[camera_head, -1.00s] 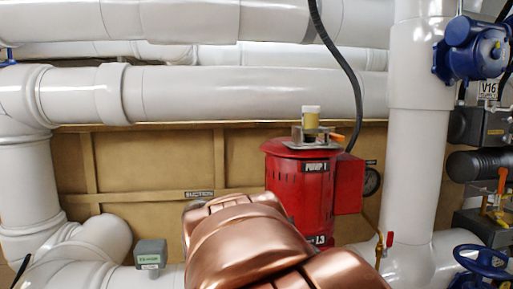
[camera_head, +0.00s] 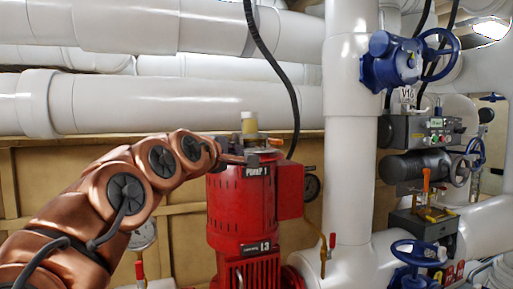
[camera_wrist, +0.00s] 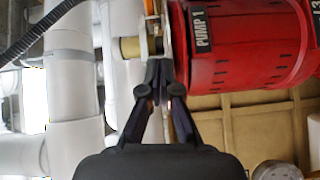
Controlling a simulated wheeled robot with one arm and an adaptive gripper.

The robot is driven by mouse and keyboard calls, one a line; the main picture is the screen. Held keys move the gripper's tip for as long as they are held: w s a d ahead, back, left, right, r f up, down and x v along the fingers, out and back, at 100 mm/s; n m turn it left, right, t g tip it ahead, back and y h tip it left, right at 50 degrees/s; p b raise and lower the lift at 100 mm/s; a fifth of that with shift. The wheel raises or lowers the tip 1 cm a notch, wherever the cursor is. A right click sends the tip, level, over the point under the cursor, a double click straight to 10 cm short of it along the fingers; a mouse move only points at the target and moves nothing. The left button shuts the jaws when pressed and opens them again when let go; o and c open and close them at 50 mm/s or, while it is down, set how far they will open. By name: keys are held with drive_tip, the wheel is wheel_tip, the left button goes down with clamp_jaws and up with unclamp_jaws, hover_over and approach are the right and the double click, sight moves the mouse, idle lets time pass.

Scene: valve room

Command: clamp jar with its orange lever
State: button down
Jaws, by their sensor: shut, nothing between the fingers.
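A yellowish jar (camera_head: 249,124) with a pale lid stands upright in a metal clamp fixture on top of the red pump labelled PUMP 1 (camera_head: 250,195). The orange lever (camera_head: 276,142) sticks out to the right of the jar. In the wrist view, the jar (camera_wrist: 130,47) lies sideways at the fixture plate (camera_wrist: 156,42), with the orange lever (camera_wrist: 149,8) at the top edge. My gripper (camera_wrist: 158,82) is shut and empty, its fingertips close to the fixture's plate. I cannot tell whether they touch it. In the head view, my gripper (camera_head: 248,158) is in front of the fixture, below the jar.
Thick white pipes (camera_head: 160,100) run behind the pump, and a vertical one (camera_head: 348,150) stands to its right. A black hose (camera_head: 272,70) hangs behind the jar. Another orange lever (camera_head: 426,182) and blue valve wheels (camera_head: 418,252) are farther right.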

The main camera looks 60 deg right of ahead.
drive_tip(key=shift+w+d+r+h, duration=0.2)
drive_tip(key=shift+w+r+h, duration=0.1)
drive_tip(key=shift+r, duration=0.15)
drive_tip(key=shift+d, duration=0.15)
drive_tip(key=p, duration=0.4)
approach(270, 142)
drive_tip(key=w+d, duration=0.2)
drive_tip(key=w, duration=0.1)
drive_tip(key=shift+w+d+r, duration=0.15)
drive_tip(key=shift+d+r, duration=0.1)
drive_tip(key=shift+d, duration=0.15)
drive_tip(key=shift+s+d, duration=0.4)
drive_tip(key=shift+d, duration=0.15)
drive_tip(key=shift+s+d, duration=0.4)
drive_tip(key=shift+d, duration=0.2)
drive_tip(key=shift+s+d+p, duration=0.3)
drive_tip(key=shift+d, duration=0.1)
drive_tip(key=shift+f+n+t+b, duration=0.3)
drive_tip(key=shift+n+t+b, duration=0.1)
drive_tip(key=shift+b, duration=0.05)
